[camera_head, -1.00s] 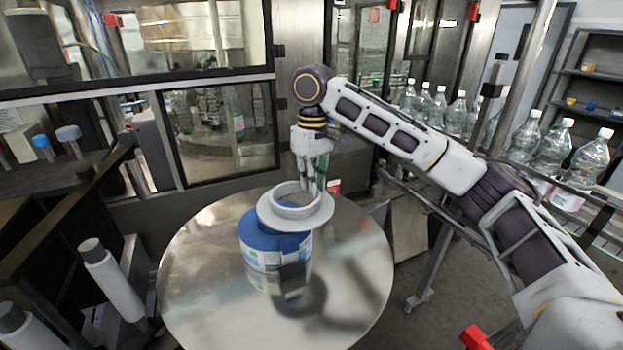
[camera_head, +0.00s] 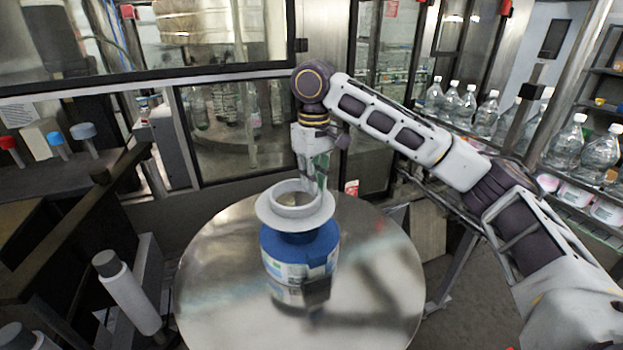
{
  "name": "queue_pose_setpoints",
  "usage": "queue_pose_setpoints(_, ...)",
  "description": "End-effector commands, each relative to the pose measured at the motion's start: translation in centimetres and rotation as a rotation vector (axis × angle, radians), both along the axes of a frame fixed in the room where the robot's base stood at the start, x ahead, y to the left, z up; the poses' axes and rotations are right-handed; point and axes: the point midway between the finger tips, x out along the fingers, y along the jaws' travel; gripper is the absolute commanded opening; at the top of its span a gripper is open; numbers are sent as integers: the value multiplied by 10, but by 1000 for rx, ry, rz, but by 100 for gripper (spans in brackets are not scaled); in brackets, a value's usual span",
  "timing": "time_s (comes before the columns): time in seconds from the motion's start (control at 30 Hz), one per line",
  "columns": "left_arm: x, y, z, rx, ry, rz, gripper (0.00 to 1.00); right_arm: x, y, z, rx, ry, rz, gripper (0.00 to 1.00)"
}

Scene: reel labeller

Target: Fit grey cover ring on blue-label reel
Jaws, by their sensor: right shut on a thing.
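The blue-label reel (camera_head: 299,268) stands on the round metal table (camera_head: 382,270), with a blue top and a label band around its side. The grey cover ring (camera_head: 266,213), a flanged ring with a raised collar, is over the reel's top and shifted a little to the far left of it. My right gripper (camera_head: 312,190) is shut on the far right part of the ring's collar. The ring hides part of the reel's top, and I cannot tell whether the two touch. My left gripper is not in view.
The table around the reel is clear. Bottles (camera_head: 487,108) line a conveyor at the right. A glazed machine front (camera_head: 230,130) stands behind the table. White rollers (camera_head: 128,290) and a dark frame stand at the left.

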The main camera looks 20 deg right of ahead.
Motion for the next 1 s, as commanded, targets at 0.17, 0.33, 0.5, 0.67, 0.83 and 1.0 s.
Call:
queue_pose_setpoints(0.17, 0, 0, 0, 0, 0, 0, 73, -5, -3, 0, 0, 0, -30, 0)
queue_pose_setpoints(0.33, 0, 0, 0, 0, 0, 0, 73, -8, -6, 0, 1, -1, -65, 0)
queue_pose_setpoints(0.5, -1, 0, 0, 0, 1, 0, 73, -8, -7, 0, 1, -1, -95, 0)
queue_pose_setpoints(0.67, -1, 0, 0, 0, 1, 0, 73, -8, -6, 0, 1, 0, -104, 0)
queue_pose_setpoints(0.83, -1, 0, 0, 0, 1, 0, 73, -8, -6, 0, 1, -1, -104, 0)
queue_pose_setpoints(1.0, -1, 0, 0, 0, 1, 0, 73, -8, -6, -1, 1, 0, -104, 0)
